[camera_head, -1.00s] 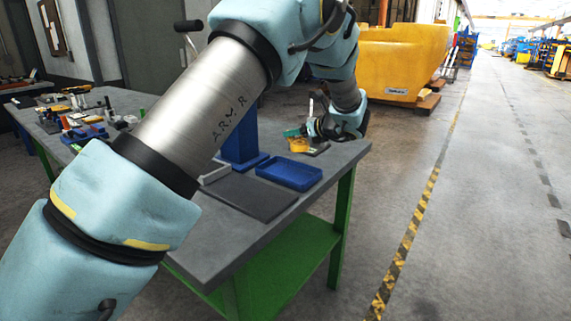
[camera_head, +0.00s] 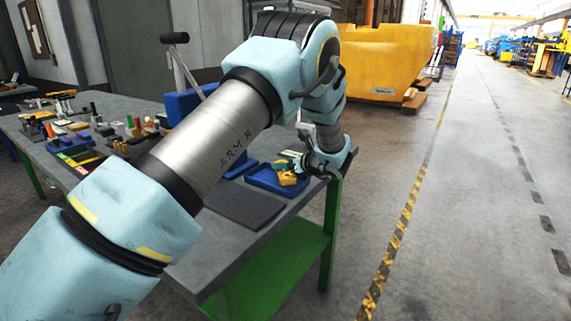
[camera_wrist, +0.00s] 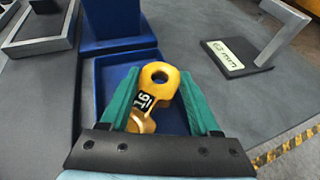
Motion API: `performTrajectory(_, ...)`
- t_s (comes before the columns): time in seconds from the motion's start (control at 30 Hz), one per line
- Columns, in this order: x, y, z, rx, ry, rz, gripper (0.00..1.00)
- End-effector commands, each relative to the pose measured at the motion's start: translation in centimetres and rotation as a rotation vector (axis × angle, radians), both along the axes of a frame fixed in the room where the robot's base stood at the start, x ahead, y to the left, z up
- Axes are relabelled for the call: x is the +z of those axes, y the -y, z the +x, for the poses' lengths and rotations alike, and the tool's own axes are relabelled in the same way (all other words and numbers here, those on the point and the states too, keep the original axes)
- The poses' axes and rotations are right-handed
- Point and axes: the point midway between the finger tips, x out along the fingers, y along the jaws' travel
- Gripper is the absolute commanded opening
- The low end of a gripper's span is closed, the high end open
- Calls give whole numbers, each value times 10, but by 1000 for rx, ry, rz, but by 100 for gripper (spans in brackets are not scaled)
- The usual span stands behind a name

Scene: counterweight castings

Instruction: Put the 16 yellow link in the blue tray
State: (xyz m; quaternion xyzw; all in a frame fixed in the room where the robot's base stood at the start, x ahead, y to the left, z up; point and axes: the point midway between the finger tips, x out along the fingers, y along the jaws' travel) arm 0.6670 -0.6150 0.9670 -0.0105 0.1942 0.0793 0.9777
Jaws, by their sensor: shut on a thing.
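The yellow link (camera_wrist: 155,86) bears a black label reading 16 and has a round eye at its far end. My gripper (camera_wrist: 160,105) has green fingers on both sides of the link's near part and is shut on it. The blue tray (camera_wrist: 110,72) lies below and around the link in the wrist view; I cannot tell whether the link touches its floor. In the head view the link (camera_head: 287,178) and my gripper (camera_head: 290,165) show over the blue tray (camera_head: 262,183), near the table's right edge.
A grey stand with a label reading 6 mm (camera_wrist: 237,58) stands right of the tray. A blue block (camera_wrist: 110,22) stands behind it. A dark mat (camera_head: 240,205) lies in front. Several tools and parts crowd the table's left side.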

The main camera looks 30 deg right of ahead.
Motion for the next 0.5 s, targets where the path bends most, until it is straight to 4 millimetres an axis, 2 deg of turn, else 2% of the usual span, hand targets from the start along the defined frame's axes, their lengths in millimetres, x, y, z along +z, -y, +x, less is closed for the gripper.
performTrajectory(0.33, -10, 1, 0, -1, 3, 0, 0)
performTrajectory(0.37, -10, 0, 0, -1, 0, 1, 65)
performTrajectory(0.5, -9, 0, 0, 0, 0, 1, 81)
